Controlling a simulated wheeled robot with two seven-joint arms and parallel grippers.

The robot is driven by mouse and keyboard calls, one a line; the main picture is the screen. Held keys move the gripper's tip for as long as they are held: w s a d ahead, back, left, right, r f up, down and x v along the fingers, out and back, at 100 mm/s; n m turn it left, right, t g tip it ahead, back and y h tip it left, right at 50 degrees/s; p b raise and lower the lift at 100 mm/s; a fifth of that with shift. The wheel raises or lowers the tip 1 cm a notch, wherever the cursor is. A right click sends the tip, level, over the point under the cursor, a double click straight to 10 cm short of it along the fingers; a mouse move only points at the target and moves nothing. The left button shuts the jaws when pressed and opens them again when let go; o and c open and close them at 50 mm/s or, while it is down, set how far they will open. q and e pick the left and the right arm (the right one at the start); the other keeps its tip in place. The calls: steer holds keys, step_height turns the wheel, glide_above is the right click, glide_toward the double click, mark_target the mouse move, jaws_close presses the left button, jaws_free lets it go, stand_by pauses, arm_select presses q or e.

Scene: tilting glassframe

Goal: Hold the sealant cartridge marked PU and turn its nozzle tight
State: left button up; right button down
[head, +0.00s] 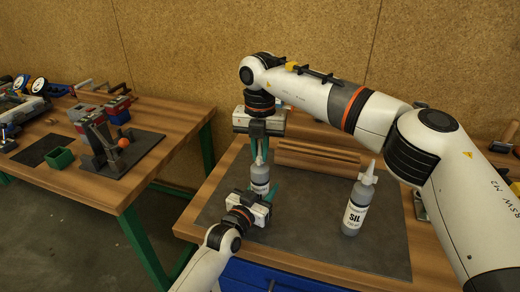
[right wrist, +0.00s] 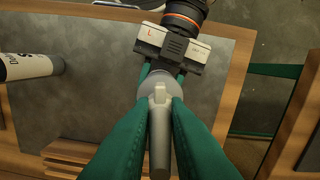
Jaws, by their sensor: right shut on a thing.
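A grey cartridge (head: 260,175) stands upright on the dark mat; its label is partly covered and I cannot read it. Its pale nozzle (right wrist: 160,130) points up toward the right wrist camera. My right gripper (head: 261,160) comes from above, its green fingers shut on the nozzle. My left gripper (head: 259,187) reaches in from the front, its fingers against both sides of the cartridge body; it also shows in the right wrist view (right wrist: 163,75). Another cartridge, marked SIL (head: 355,212), stands upright with its nozzle on, to the right and apart from both grippers.
The dark mat (head: 310,235) has free room between the cartridges. Wooden blocks (head: 318,158) lie at the back of the bench. A second bench at left holds a green box (head: 62,158), a fixture with an orange ball (head: 123,142) and several tools. A gap separates the benches.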

steer(key=shift+w+r+m, duration=0.1)
steer(key=shift+m, duration=0.6)
steer(key=c, duration=1.4)
jaws_free()
step_height(320, 180, up, 12)
arm_select(q)
steer(key=o, duration=1.3)
